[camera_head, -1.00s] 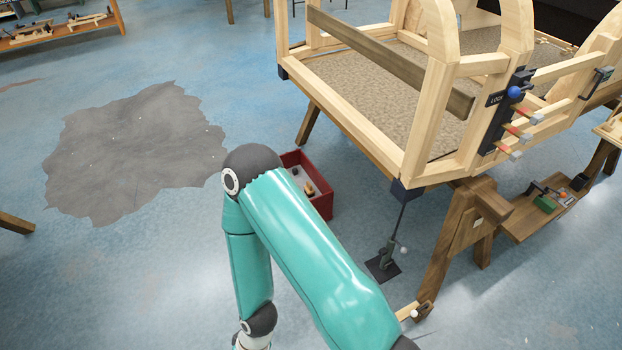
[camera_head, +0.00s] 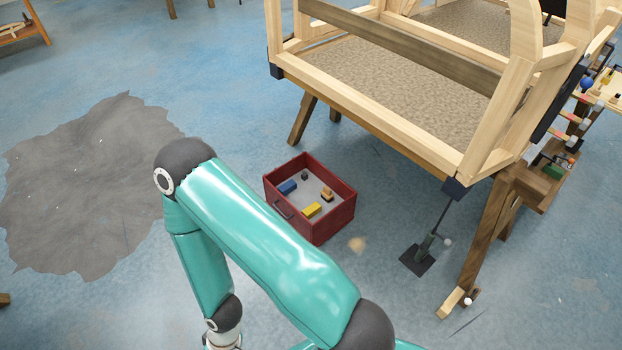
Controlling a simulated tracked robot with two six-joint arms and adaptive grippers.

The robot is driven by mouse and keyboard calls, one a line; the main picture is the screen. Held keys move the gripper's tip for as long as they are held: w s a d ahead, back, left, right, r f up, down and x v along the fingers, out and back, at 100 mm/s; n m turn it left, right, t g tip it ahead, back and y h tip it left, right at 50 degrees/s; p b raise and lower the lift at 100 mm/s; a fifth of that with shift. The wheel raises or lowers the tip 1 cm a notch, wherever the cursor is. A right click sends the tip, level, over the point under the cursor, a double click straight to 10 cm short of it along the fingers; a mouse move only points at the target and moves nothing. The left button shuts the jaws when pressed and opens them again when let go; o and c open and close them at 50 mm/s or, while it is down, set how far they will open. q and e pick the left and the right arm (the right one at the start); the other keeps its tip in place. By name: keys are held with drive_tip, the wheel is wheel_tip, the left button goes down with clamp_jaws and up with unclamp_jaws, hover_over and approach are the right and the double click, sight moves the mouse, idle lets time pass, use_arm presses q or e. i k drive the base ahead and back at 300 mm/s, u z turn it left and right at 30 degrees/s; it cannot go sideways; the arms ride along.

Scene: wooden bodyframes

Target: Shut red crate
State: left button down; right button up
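The red crate (camera_head: 334,221) stands on the blue floor near the middle of the view. Its top is open and I see no lid on it. A dark handle (camera_head: 283,210) is on its left front wall. Inside lie a blue block (camera_head: 287,187), a yellow block (camera_head: 312,210), an orange-brown piece (camera_head: 327,194) and a small dark piece (camera_head: 305,175). One of my teal arms crosses in front, to the left of and below the crate. Its wrist leaves the bottom edge, so its gripper is out of view. My other gripper is not in view either.
A wooden frame on trestle legs (camera_head: 400,130) stands behind and right of the crate. A dark jack stand (camera_head: 418,258) is on the floor to the right. A grey floor patch (camera_head: 85,185) lies at left. The floor around the crate is mostly clear.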

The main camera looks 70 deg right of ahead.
sight(336, 215)
drive_tip(key=u, duration=0.1)
drive_tip(key=i, duration=0.65)
drive_tip(key=z, duration=3.45)
drive_tip(key=k, duration=0.55)
drive_tip(key=z, duration=0.2)
drive_tip(key=i, duration=1.6)
drive_tip(key=u, duration=0.25)
